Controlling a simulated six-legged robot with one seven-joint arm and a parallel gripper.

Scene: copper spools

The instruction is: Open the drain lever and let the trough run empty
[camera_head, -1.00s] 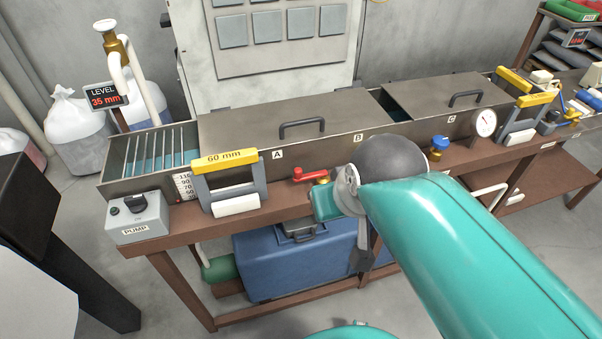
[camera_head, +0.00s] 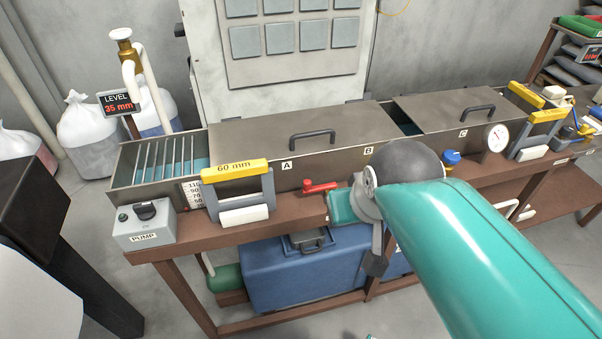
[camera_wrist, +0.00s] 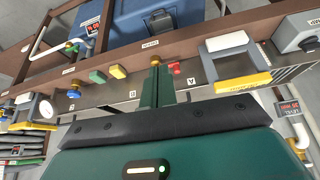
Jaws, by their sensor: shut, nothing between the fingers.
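The red drain lever (camera_head: 318,187) sits on the front of the long grey trough (camera_head: 290,170), below label A, and looks roughly level. It also shows in the wrist view as a red patch (camera_wrist: 175,68) beside my fingers. My gripper (camera_wrist: 155,64) is shut and empty, with its green fingers pointing toward the bench front. The fingertips appear close to the lever; I cannot tell whether they touch it. In the head view my arm hides part of the gripper. The level display (camera_head: 117,104) reads 35 mm, and bluish liquid (camera_head: 199,164) shows in the trough's open left end.
A yellow-topped 60 mm gate (camera_head: 235,172) stands left of the lever. The pump box (camera_head: 144,226) sits at the bench's left end. A dial gauge (camera_head: 496,138) and blue knob (camera_head: 451,158) are to the right. A blue tank (camera_head: 290,275) stands below the bench.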

